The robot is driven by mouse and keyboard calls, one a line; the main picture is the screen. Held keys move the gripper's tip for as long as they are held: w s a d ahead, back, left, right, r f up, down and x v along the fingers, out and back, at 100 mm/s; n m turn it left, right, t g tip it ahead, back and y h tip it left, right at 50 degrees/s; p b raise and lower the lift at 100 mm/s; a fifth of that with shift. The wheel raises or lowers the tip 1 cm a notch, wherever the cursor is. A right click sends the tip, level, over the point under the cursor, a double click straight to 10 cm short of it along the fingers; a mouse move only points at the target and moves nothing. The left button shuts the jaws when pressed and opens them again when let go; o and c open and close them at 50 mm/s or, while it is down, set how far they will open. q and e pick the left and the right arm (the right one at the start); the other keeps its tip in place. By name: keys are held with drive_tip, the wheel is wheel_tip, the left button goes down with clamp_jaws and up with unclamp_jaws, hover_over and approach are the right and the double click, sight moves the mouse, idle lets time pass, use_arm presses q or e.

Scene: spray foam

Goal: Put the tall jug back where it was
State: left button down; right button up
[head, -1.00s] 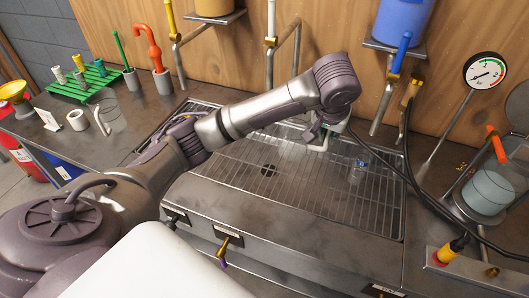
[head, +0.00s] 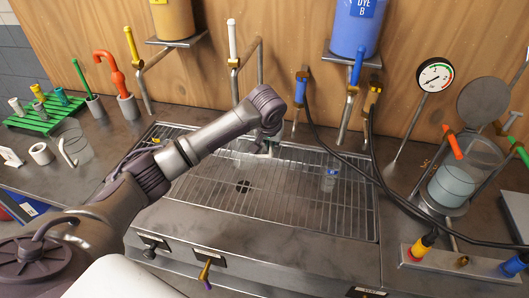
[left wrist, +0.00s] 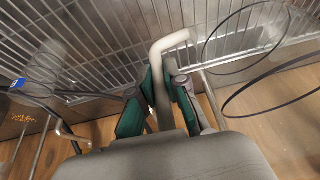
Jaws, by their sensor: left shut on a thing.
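My left gripper (head: 264,146) is over the back part of the metal grate. In the left wrist view its two green-padded fingers (left wrist: 160,105) are shut on a bent white handle. The handle belongs to a clear jug, which I take to be the tall jug (left wrist: 206,50); its thin dark rims and see-through wall show to the right of the handle. In the head view the jug is nearly invisible, and I cannot tell whether it touches the grate. My right gripper is not in view.
A small clear bottle (head: 330,178) stands on the grate (head: 290,205), right of the gripper. Another clear jug (head: 76,149) stands on the left counter near a green rack (head: 42,112). Taps and hoses hang behind; a gauge (head: 435,76) and glass chamber (head: 455,185) stand right.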

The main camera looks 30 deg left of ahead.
sight(266, 156)
use_arm(q)
drive_tip(key=shift+s+a+f, duration=0.25)
drive_tip(key=shift+a+f, duration=0.15)
drive_tip(key=shift+a, duration=0.25)
wheel_tip(266, 156, down, 3)
drive_tip(key=shift+f+p, duration=0.1)
drive_tip(key=shift+p, duration=0.55)
drive_tip(key=shift+f, duration=0.5)
drive_tip(key=c, duration=1.2)
unclamp_jaws()
drive_tip(key=shift+f, duration=0.1)
drive_tip(key=b+v, duration=0.1)
drive_tip(key=v, duration=1.1)
